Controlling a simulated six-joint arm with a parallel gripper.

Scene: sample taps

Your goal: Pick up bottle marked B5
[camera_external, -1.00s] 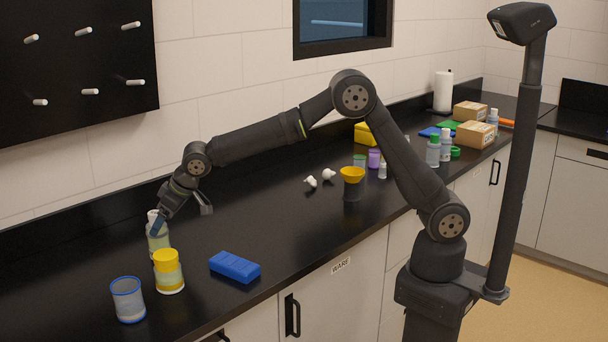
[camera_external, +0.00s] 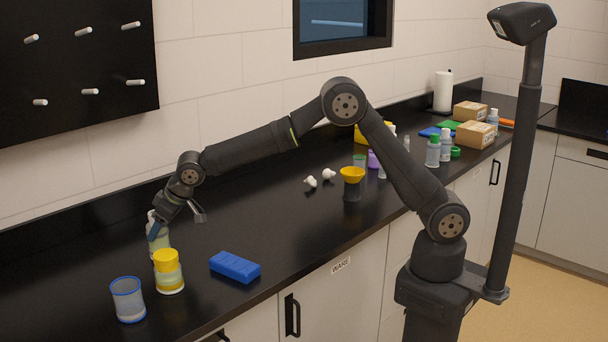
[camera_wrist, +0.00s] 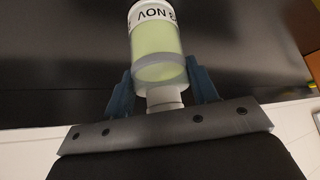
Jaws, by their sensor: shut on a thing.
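A bottle with pale green contents and a white top (camera_external: 159,243) stands on the black counter at the left, partly hidden behind the yellow-capped jar. In the wrist view the bottle (camera_wrist: 157,45) has a white label with partly visible lettering, and no B5 mark is readable. My gripper (camera_external: 156,227) is at its upper part. In the wrist view the blue fingers of my gripper (camera_wrist: 163,88) are on both sides of its narrow white neck and shoulder, shut on it.
The yellow-capped jar (camera_external: 168,272) stands close in front of the bottle. A blue-rimmed beaker (camera_external: 128,300) and a blue block (camera_external: 235,267) are nearby. A yellow funnel (camera_external: 352,174) and several small bottles stand farther right. The counter behind the blue block is clear.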

